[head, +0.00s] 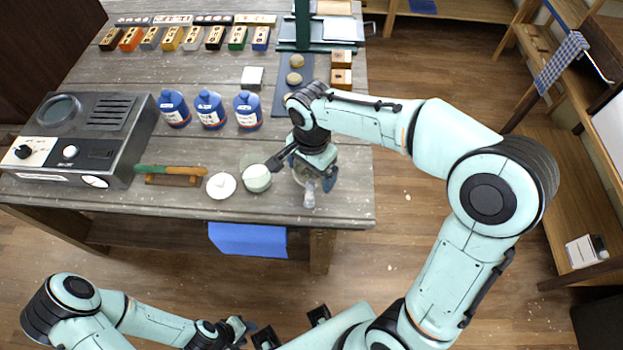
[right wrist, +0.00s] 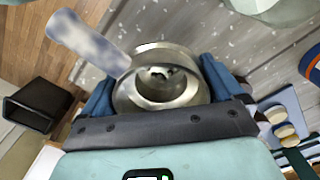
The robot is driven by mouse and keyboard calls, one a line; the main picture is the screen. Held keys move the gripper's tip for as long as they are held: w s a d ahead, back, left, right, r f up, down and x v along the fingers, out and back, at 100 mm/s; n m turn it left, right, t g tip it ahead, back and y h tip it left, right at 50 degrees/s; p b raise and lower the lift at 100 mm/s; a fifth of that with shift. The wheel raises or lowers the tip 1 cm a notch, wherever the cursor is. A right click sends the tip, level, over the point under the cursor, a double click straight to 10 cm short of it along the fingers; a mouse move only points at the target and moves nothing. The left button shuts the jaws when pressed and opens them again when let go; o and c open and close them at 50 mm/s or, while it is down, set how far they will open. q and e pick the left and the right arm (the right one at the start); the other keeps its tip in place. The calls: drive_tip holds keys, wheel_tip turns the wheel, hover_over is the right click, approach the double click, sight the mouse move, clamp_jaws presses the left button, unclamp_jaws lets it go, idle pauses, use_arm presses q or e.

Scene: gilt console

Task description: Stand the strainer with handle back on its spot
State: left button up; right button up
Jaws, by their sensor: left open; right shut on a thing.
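The strainer (right wrist: 142,104) is a round metal bowl with a mottled white and blue-grey handle (right wrist: 88,42), which points to the upper left in the right wrist view. My right gripper (right wrist: 158,88) is shut on the strainer, with blue fingers on both sides of the bowl. In the head view the handle end (head: 309,198) shows below the right gripper (head: 303,174), over the table's front right part; most of the bowl is hidden. I cannot tell whether it touches the table. My left gripper (head: 247,330) is open and empty, low in front of the table.
Beside the right gripper stand a pale round container (head: 257,179) and a white round dish (head: 221,186). A green-handled tool (head: 170,170) lies further left. Blue bottles (head: 210,110) stand behind, with a grey machine (head: 82,138) at the left. The table's front right corner is bare.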

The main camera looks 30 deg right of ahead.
sight(312, 181)
use_arm(q)
drive_tip(key=shift+s+f, duration=0.2)
drive_tip(key=shift+f, duration=0.05)
use_arm(e)
drive_tip(key=shift+f, duration=2)
drive_tip(key=shift+f+b, duration=0.15)
drive_tip(key=shift+b, duration=0.15)
drive_tip(key=o, duration=0.8)
drive_tip(key=shift+r, duration=0.45)
wheel_tip(312, 181, up, 12)
drive_tip(key=shift+f+p, duration=0.25)
drive_tip(key=shift+p, duration=0.65)
use_arm(q)
drive_tip(key=shift+w+r, duration=0.7)
drive_tip(key=shift+r, duration=0.25)
